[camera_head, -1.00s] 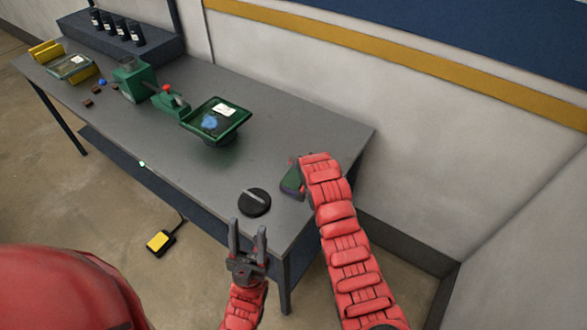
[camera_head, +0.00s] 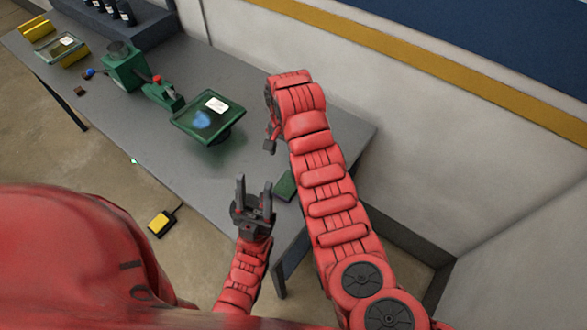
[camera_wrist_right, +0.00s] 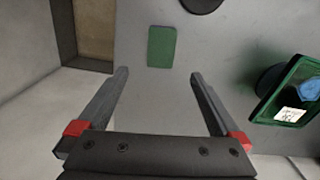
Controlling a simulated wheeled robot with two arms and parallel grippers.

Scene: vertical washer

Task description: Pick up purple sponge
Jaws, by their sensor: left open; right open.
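My right gripper (camera_wrist_right: 159,75) is open and empty, apart from the pad. In the head view my right gripper (camera_head: 270,142) is mostly hidden by its wrist, above and left of the pad. My left gripper (camera_head: 254,190) is open and empty, fingers up, at the table's front edge, left of the pad.
A green tray (camera_head: 235,112) with a blue item and white label stands left of my right wrist. Behind it are a green machine (camera_head: 122,68) and dark bottles (camera_head: 126,14). The wall borders the table's back.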

